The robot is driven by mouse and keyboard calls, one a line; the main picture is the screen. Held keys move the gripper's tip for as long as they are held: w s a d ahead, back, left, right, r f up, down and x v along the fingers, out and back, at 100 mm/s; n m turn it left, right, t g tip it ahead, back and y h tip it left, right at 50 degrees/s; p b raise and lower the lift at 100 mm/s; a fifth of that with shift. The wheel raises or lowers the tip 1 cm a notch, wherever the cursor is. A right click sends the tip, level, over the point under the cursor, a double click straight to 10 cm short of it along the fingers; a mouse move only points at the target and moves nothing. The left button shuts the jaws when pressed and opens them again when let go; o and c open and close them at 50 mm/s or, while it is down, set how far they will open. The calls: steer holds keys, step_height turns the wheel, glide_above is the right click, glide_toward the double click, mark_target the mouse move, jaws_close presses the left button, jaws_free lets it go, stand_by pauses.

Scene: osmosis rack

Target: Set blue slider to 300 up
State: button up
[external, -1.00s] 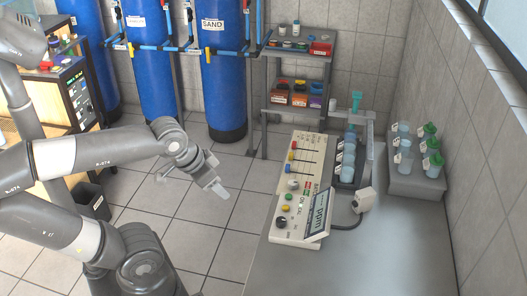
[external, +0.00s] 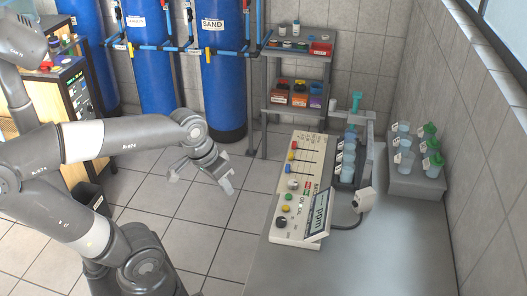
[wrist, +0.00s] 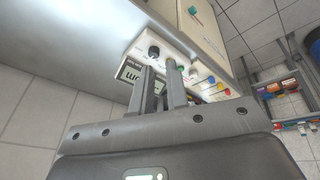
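The control panel (external: 281,224) is a beige box on the grey bench, with its sliders at the far half. The blue slider (external: 289,168) has a small blue knob, with the yellow slider (external: 291,157) and the red slider (external: 294,145) beyond it. Its scale numbers are too small to read. My gripper (external: 228,187) hangs in the air left of the panel, apart from it. In the wrist view my two fingers (wrist: 160,66) show a narrow gap with nothing held. The blue slider also shows there, small, to the right of the fingers (wrist: 211,79).
The panel's display (external: 317,213) and a black knob (external: 281,222) are at its near end. The near bench top (external: 360,265) is clear.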

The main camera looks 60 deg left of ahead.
mark_target(288, 169)
steer(key=w+a+f+n+g+h, duration=0.1)
steer(key=w+n, duration=0.1)
steer(key=w+a+f+n+g+h, duration=0.1)
steer(key=w+f+n+h, duration=0.1)
steer(key=w, duration=0.1)
steer(key=w+a+f+n+g+h, duration=0.1)
steer(key=w+f+n+h, duration=0.1)
steer(key=w+n, duration=0.1)
steer(key=shift+w, duration=0.25)
jaws_close()
steer(key=w+a+f+n+t+h, duration=0.2)
steer(key=w+a+f+n+t, duration=0.1)
steer(key=a, duration=0.6)
steer(key=w+a+f+n+t+h, duration=0.2)
steer(key=w+a+f+n+t, duration=0.2)
steer(key=a+f+n, duration=0.4)
steer(key=w+a+f+n+t+h, duration=0.3)
steer(key=w+a+f+n+t, duration=0.1)
steer(key=a, duration=0.5)
steer(key=f+n, duration=0.1)
steer(key=n, duration=0.1)
steer(key=shift+a+f+n+t, duration=0.3)
steer(key=shift+f+n+t, duration=0.1)
steer(key=x, duration=1.4)
